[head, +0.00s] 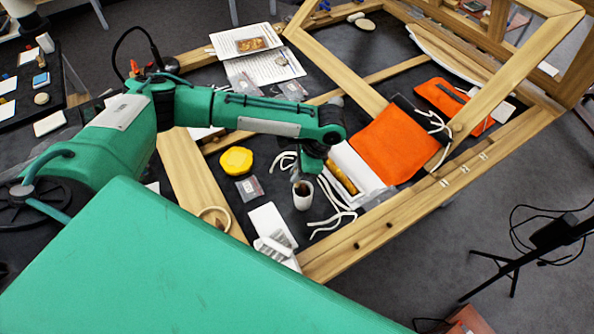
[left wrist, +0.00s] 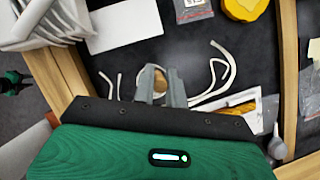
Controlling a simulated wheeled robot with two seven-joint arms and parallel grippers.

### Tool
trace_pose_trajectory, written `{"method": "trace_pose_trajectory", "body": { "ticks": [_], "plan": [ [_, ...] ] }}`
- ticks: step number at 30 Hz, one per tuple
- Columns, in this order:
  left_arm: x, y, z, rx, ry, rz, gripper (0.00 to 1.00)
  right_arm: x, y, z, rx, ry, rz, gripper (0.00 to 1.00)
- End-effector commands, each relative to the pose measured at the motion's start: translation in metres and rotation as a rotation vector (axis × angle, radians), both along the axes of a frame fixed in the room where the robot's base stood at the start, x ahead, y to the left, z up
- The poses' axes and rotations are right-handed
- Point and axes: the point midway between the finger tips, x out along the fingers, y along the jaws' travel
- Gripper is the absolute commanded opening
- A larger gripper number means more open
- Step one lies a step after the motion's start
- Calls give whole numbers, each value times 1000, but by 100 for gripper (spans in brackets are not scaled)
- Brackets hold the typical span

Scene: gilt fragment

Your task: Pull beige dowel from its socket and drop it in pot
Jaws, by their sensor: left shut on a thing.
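My left gripper (left wrist: 160,86) points down and is shut on the beige dowel (left wrist: 158,80), whose tan end shows between the fingertips in the left wrist view. In the head view the hand is low over the mat at centre, and its fingertips and the dowel are hard to make out. A small white pot (head: 302,197) with a brownish inside stands upright just below and in front of the hand. I cannot tell whether the dowel is inside its rim. Two dark round spots show in the front wooden rail (head: 340,258). My right gripper is not in view.
White cords (head: 333,212) lie close to the pot. A white tray (head: 356,172) and an orange cloth (head: 393,143) are at right. A yellow round case (head: 236,160) is at left. Wooden frame rails enclose the dark mat. A white block stack (head: 275,245) stands near the front left.

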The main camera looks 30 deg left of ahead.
Motion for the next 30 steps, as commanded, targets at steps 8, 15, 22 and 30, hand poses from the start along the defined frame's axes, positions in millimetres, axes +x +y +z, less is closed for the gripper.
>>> {"method": "trace_pose_trajectory", "body": {
  "ticks": [8, 15, 22, 30],
  "plan": [
    [0, 0, 1, 0, 0, 0, 39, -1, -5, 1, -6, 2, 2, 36],
    [0, 0, 1, 0, 0, 0, 39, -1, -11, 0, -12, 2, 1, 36],
    [5, -8, 18, -1, -4, -2, 39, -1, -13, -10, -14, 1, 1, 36],
    [19, -29, 76, -2, -5, -2, 39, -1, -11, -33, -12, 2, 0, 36]
  ]
}}
